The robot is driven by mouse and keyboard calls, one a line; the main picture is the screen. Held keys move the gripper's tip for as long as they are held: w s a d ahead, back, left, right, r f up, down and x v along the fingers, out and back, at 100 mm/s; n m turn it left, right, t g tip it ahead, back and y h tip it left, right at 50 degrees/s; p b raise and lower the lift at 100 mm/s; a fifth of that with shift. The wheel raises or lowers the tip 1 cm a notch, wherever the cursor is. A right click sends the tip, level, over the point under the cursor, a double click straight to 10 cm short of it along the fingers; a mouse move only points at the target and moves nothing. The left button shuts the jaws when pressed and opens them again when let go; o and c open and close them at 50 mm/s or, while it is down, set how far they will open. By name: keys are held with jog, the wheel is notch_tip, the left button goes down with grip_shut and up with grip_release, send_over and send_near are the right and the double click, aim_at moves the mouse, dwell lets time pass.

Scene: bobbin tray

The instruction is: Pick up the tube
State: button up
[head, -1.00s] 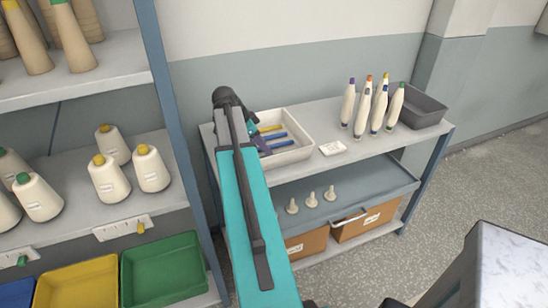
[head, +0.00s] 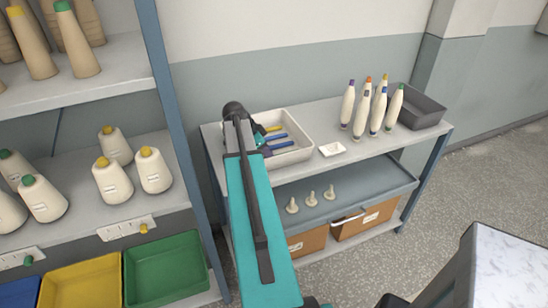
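A white tray (head: 304,152) sits at the left end of the shelf unit's top. Several slim coloured tubes lie in it: a yellow tube (head: 273,128), blue tubes (head: 278,136) and a purple piece at the left, partly covered by my arm. Which one is the task's tube I cannot tell. My teal and grey arm reaches up across the middle to the tray's left side. My gripper (head: 258,132) shows only as a small dark part over the tray's left end. Its fingers are hidden or too small to read, so I cannot tell if it holds anything.
A grey bin (head: 422,107) stands at the right end. A tall rack (head: 160,80) with cones and yellow and green bins is close on the left.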

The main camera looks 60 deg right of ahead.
dwell(0.5)
grip_shut()
jog(key=shift+r, duration=0.1)
notch_tip(320, 180, up, 10)
jog(key=b, duration=0.3)
dwell(0.8)
dwell(0.5)
